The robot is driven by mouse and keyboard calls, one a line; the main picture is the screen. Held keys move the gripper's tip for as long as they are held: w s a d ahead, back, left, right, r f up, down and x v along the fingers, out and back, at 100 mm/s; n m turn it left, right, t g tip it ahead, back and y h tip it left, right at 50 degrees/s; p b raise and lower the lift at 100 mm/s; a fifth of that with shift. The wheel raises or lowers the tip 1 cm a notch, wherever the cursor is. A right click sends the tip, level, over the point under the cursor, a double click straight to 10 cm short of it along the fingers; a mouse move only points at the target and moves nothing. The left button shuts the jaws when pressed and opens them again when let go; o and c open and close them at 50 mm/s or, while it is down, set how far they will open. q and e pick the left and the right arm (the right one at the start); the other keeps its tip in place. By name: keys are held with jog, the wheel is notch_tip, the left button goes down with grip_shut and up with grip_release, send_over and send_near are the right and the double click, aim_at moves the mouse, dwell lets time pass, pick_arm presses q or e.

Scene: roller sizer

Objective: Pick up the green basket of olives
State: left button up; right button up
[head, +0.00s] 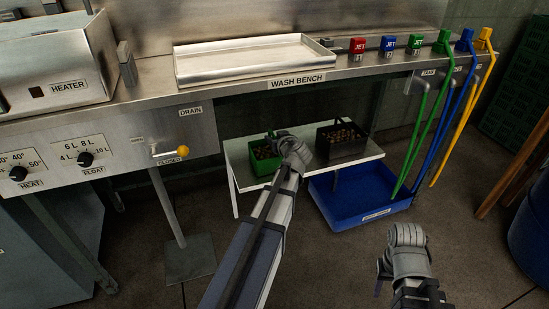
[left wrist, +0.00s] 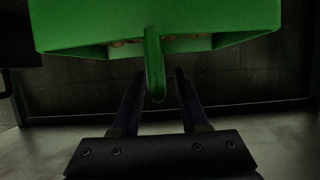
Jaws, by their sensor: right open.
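The green basket (head: 265,161) stands on the low white shelf under the wash bench, with brownish olives in it. In the left wrist view the basket (left wrist: 90,25) fills the top, with a green handle (left wrist: 155,65) reaching down. My left gripper (head: 290,145) is at the basket's right side and hides part of it. In the left wrist view its two fingers (left wrist: 159,78) are open on either side of the handle, with gaps visible. My right gripper (head: 405,255) is open and empty, above the floor at the lower right.
A black basket (head: 341,151) of olives stands right of the green one on the white shelf (head: 237,150). The wash bench (head: 265,92) overhangs both. A blue tub (head: 355,195) is on the floor at right, with coloured hoses hanging into and beside it.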

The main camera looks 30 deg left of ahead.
pick_arm(q)
grip_shut()
dwell(1.2)
